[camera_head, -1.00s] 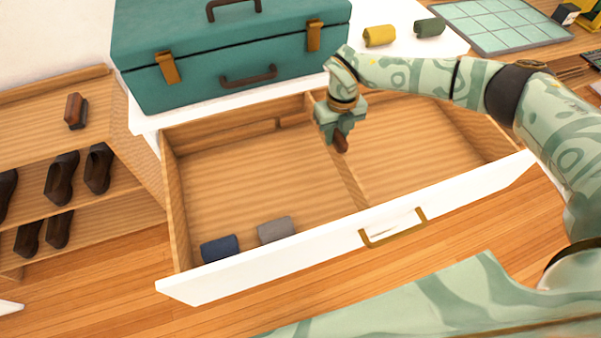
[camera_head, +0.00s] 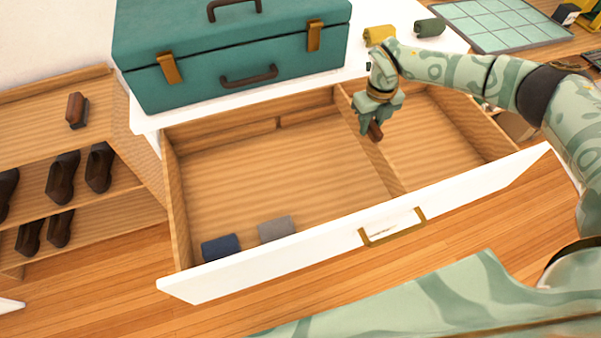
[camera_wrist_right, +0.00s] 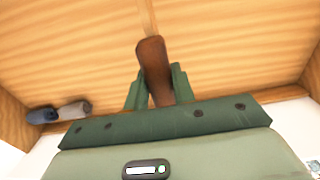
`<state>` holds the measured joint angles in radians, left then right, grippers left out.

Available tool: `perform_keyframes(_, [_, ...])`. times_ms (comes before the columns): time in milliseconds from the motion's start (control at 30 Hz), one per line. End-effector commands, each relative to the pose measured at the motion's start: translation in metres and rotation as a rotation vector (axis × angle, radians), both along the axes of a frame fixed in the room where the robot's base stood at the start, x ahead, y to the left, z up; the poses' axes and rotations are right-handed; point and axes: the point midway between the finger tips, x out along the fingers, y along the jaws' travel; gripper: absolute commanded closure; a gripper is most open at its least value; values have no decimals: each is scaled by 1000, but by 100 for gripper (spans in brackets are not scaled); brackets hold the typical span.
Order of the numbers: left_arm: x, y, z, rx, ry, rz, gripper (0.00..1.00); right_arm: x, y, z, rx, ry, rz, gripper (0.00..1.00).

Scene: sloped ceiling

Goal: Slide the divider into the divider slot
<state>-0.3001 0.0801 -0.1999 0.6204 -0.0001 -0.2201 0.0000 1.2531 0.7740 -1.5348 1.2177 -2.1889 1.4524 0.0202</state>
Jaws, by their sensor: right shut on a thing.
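The divider (camera_head: 385,168) is a thin light-wood board standing in the open drawer (camera_head: 240,165), running from back to front. It splits the drawer into a wider left and a narrower right compartment. My right gripper (camera_head: 375,122) is above it, shut on its brown grip (camera_head: 376,132). In the right wrist view, the brown grip (camera_wrist_right: 152,62) sits between the two fingers, with the divider (camera_wrist_right: 147,14) as a narrow strip beyond. A small dark notch (camera_head: 278,123) shows on the drawer's back wall, left of the divider; I cannot tell if it is the slot. My left gripper is out of view.
A navy roll (camera_head: 221,247) and a grey roll (camera_head: 276,229) lie front left in the drawer. A teal case (camera_head: 235,55) stands on the white top behind, with yellow (camera_head: 379,34) and green (camera_head: 430,27) rolls beside it. A shoe shelf (camera_head: 70,150) stands left.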

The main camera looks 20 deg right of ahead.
Motion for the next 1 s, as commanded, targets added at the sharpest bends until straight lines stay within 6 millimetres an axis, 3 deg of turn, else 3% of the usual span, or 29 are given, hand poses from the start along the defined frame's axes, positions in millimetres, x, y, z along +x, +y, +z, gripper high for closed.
perform_keyframes(500, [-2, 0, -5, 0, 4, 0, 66, 2, -47, 0, 0, -2, -1, 91])
perform_keyframes(1000, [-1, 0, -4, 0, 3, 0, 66, 2, -49, 1, 0, -2, -1, 91])
